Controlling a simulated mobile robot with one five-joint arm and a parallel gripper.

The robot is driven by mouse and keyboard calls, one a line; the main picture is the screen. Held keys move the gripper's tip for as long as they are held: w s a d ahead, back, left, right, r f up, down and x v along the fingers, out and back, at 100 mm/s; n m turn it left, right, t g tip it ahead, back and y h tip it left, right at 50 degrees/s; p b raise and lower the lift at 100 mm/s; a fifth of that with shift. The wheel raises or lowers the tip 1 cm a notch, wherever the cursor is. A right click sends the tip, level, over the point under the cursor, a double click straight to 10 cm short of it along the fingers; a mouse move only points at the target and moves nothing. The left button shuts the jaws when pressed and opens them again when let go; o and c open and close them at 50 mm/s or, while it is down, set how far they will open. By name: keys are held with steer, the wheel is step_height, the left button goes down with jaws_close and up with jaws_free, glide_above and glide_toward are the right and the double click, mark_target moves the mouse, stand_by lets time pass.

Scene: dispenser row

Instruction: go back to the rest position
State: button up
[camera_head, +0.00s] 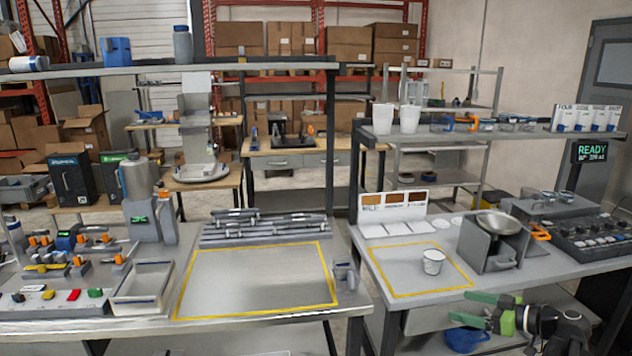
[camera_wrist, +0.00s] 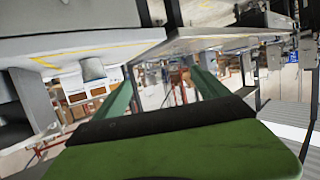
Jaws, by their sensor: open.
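My gripper (camera_head: 480,308) has green fingers and shows at the lower right of the head view. It is in front of the right table (camera_head: 520,285), apart from the cup and dispenser there. Its fingers are spread with nothing between them. In the wrist view the two green fingers of my gripper (camera_wrist: 163,88) stand apart around an empty gap. That view looks upside down. A white cup (camera_head: 432,263) stands inside the yellow outline on the right table, and it also shows in the wrist view (camera_wrist: 92,68).
A grey dispenser (camera_head: 492,250) with a round pan and an orange handle stands right of the cup. A dark control panel (camera_head: 590,235) is at the far right. A blue bowl (camera_head: 466,338) is below the table near my gripper. The left table's yellow-outlined area (camera_head: 255,280) is clear.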

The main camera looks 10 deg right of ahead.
steer(key=w+a+f+n+g+y+p, duration=0.1)
steer(key=w+a+f+n+g, duration=0.15)
steer(key=a, duration=0.95)
steer(key=w+a+f+n+g, duration=0.1)
steer(key=w+a+f+g, duration=0.15)
steer(key=a, duration=0.95)
steer(key=w+a+f+n+g+y+p, duration=0.1)
steer(key=w+a+n+g, duration=0.2)
steer(key=a, duration=0.9)
steer(key=s+a+f+m+g+h, duration=0.4)
steer(key=s+a+f+h, duration=0.15)
steer(key=a, duration=0.45)
steer(key=s+d+f+m+h, duration=0.1)
steer(key=d+f+m+h, duration=0.1)
steer(key=d+m+h, duration=0.2)
steer(key=d+m, duration=0.3)
steer(key=m, duration=0.2)
steer(key=shift+d+f+p, duration=0.2)
steer(key=shift+d+p, duration=0.05)
steer(key=shift+p, duration=0.05)
steer(key=shift+s, duration=0.1)
steer(key=shift+c, duration=0.2)
